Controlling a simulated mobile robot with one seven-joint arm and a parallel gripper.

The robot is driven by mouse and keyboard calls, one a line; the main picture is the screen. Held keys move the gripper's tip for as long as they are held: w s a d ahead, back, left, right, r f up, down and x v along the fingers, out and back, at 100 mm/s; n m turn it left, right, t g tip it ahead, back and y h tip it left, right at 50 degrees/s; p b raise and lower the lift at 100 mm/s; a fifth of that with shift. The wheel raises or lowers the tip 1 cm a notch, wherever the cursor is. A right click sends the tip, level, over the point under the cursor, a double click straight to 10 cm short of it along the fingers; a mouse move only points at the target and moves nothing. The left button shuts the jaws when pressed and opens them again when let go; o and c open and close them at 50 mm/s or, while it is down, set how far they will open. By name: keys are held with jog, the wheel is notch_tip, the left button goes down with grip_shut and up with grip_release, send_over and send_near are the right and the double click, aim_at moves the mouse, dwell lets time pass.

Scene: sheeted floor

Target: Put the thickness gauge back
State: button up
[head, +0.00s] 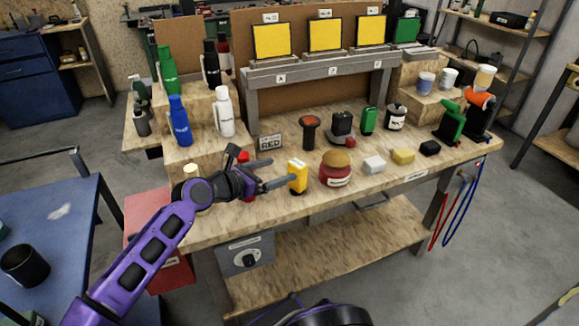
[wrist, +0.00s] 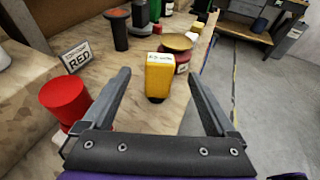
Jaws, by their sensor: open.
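A yellow handheld device with a dark lower end, which looks like the thickness gauge (head: 298,175), stands upright near the front edge of the wooden workbench (head: 340,205). In the wrist view the gauge (wrist: 160,75) is ahead, between the lines of the two fingers. My gripper (head: 279,172) is open and empty, low over the bench just left of the gauge. It also shows in the wrist view (wrist: 158,80), with its fingers on either side and bare bench between palm and gauge. I cannot tell whether a fingertip touches the gauge.
A red jar with a tan top (head: 335,168) stands close right of the gauge. Behind are a dark red-topped tool (head: 309,132) and a raised shelf (head: 320,66) with yellow panels.

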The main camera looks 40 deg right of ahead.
jog(key=v, duration=0.4)
jog(key=shift+d+f, duration=0.1)
dwell(0.4)
